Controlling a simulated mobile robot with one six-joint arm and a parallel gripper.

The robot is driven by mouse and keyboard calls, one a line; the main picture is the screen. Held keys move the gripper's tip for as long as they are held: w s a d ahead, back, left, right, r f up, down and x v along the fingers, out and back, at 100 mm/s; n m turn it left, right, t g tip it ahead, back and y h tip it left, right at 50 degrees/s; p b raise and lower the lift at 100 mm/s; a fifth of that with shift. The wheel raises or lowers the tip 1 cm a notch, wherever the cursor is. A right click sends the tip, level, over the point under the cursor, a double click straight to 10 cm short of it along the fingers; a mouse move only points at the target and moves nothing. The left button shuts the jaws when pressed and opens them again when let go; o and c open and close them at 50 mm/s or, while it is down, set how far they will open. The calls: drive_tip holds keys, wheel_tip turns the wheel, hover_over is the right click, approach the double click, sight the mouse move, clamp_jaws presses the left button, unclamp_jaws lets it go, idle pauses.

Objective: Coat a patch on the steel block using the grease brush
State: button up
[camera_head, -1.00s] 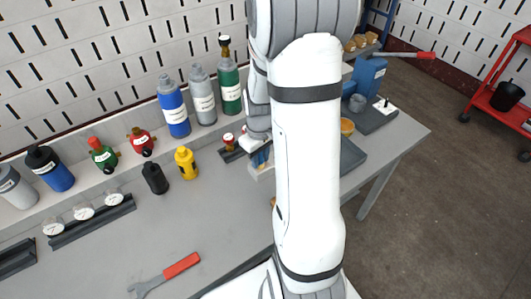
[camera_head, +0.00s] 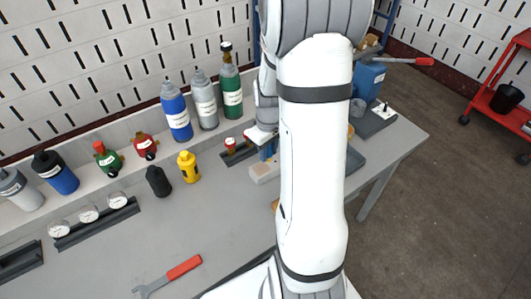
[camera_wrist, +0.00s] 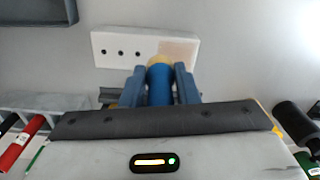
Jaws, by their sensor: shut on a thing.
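In the head view the block (camera_head: 264,174) lies on the bench, partly hidden by my arm. My gripper (camera_wrist: 159,72) is shut on the blue handle of the grease brush (camera_wrist: 160,88). The brush's yellowish bristles (camera_wrist: 159,60) point toward the block and overlap its near edge by the patch. I cannot tell whether they touch it. In the head view the brush (camera_head: 268,151) is mostly hidden.
Blue, grey and green bottles (camera_head: 205,100) stand on the back ledge. A yellow bottle (camera_head: 187,166) and a black bottle (camera_head: 158,181) stand left of the block. A red-handled wrench (camera_head: 184,267) lies in front. A blue machine (camera_head: 368,80) stands right. The bench middle is clear.

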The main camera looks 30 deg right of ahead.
drive_tip(key=shift+w+r+p, duration=0.15)
drive_tip(key=shift+r+p, duration=0.4)
drive_tip(key=shift+r, duration=0.4)
drive_tip(key=shift+a+r+p, duration=0.1)
drive_tip(key=shift+r+p, duration=0.75)
drive_tip(key=shift+r, duration=0.45)
